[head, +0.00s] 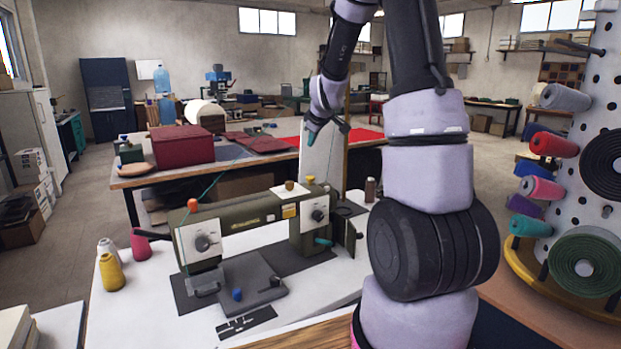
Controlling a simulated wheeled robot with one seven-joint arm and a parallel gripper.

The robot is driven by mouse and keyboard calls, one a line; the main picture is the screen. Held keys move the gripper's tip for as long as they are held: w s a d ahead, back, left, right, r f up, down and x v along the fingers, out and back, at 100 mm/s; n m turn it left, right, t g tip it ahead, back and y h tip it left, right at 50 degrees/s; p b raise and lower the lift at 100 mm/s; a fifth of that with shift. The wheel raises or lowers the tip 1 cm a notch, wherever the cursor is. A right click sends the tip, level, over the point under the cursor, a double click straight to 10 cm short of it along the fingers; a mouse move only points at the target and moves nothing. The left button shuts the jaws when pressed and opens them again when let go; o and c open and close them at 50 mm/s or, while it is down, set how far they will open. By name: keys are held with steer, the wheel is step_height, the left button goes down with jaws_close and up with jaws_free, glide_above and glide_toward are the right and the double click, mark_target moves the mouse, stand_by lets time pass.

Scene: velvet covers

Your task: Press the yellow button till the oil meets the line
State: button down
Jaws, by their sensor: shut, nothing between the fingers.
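A small yellow button (310,179) shows on top of the right end of an olive-green sewing machine (250,218) on a white table. My gripper (312,150) hangs above it, pointing down, with teal fingertips. It looks shut and empty, and a gap shows between its tips and the yellow button.
Yellow, white and pink thread cones stand left of the machine, the pink cone (140,245) nearest it. A brown bottle (370,190) stands to its right. An orange knob (193,203) tops its left end. A pegboard with rolls (585,200) is at far right.

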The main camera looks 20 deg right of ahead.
mark_target(311, 176)
steer(key=shift+f, duration=4.4)
steer(key=shift+f, duration=0.4)
steer(key=shift+f, duration=0.85)
steer(key=shift+r, duration=1.25)
steer(key=shift+r, duration=0.1)
steer(key=shift+r, duration=2.4)
